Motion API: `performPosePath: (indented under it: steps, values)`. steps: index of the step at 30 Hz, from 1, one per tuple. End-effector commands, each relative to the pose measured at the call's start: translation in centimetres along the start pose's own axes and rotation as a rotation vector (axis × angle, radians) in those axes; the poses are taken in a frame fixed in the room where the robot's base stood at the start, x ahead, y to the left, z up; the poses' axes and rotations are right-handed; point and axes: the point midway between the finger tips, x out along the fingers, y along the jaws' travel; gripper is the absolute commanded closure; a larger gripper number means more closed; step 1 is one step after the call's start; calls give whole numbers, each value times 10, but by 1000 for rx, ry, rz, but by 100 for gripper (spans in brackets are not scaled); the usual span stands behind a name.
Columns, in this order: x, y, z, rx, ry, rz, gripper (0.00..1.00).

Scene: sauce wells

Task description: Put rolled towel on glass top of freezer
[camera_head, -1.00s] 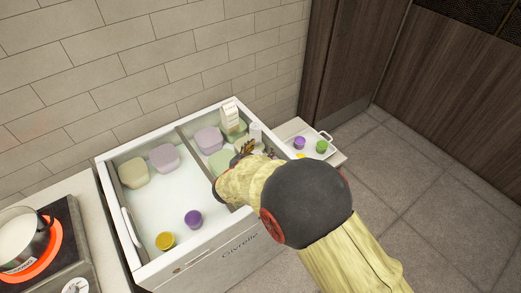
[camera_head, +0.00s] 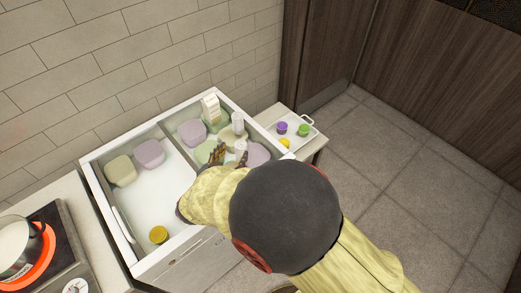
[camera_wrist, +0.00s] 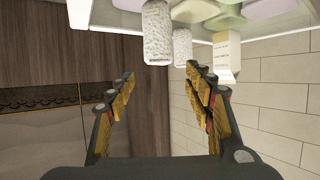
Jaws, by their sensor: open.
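Two white, rough-textured rolled towels stand upright on the right part of the freezer (camera_head: 180,262). The rear towel (camera_head: 238,122) is clear in the head view; the nearer one (camera_head: 241,147) is by my gripper's fingers. The wrist view is upside down and shows the larger, closer towel (camera_wrist: 156,32) and a farther towel (camera_wrist: 182,47). My gripper (camera_wrist: 163,80) is open and empty, with its fingers spread either side of the closer towel's line but apart from it. In the head view my arm hides part of the freezer's front.
A white carton (camera_head: 210,107) stands at the freezer's back edge. Pastel tubs (camera_head: 149,153) show inside the freezer. A yellow pot (camera_head: 158,234) is at its front left. A tray (camera_head: 312,131) with small cups is to the right, and a stove with a pot is at the left.

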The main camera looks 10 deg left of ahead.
Motion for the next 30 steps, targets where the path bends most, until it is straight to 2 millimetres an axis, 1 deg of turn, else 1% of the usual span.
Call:
performPosePath:
  steps: [6,8,9,11,14,15,17,18,20,21,23,24,26,27,29,30]
  values:
    - [0,0,0,1,-1,-1,48]
    - [1,0,-6,11,-5,-11,48]
    - [4,-1,-13,24,-12,-25,48]
    - [8,-4,-32,54,-28,-67,48]
    - [15,-4,-81,119,-70,-175,48]
    - [15,-1,-103,141,-91,-228,48]
    - [12,9,-137,165,-121,-305,48]
    - [6,18,-156,171,-143,-352,48]
    - [-5,37,-181,171,-176,-410,48]
    - [-14,53,-194,163,-200,-442,48]
    - [-31,80,-210,143,-236,-477,48]
    - [-44,100,-215,123,-264,-490,48]
    - [-64,134,-220,89,-306,-496,48]
    - [-79,159,-218,64,-339,-488,48]
    - [-102,199,-212,26,-390,-460,48]
    - [-117,226,-205,1,-427,-431,48]
